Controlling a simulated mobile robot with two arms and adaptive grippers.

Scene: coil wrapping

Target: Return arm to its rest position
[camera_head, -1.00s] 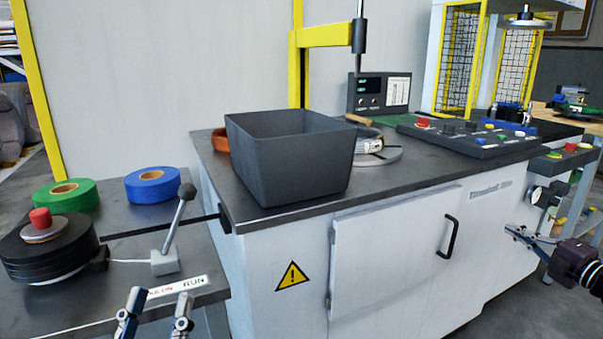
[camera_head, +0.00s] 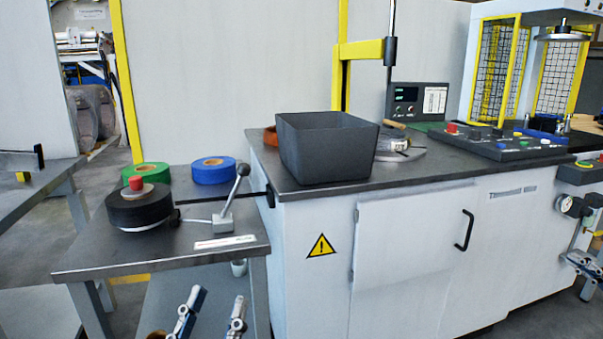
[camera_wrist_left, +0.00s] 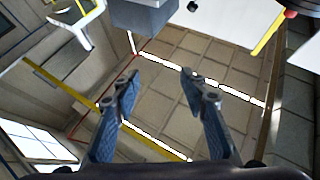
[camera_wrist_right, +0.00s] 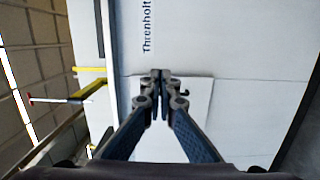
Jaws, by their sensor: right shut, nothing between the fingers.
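My left gripper (camera_head: 212,312) is at the bottom of the head view, in front of the side table. Its two fingers are apart and empty, and the left wrist view also shows them spread (camera_wrist_left: 160,80) over the floor. My right gripper (camera_head: 574,260) is at the right edge of the head view, in front of the white machine cabinet. In the right wrist view its fingertips (camera_wrist_right: 160,75) meet with nothing between them, facing the cabinet. Most of my right arm is out of the head view.
The white cabinet (camera_head: 415,235) with a dark bin (camera_head: 325,150) fills the middle and right. The side table (camera_head: 100,250) carries a black roll (camera_head: 140,210), green tape (camera_head: 145,172), blue tape (camera_head: 213,172) and a lever (camera_head: 233,198). Another table (camera_head: 25,190) is at far left.

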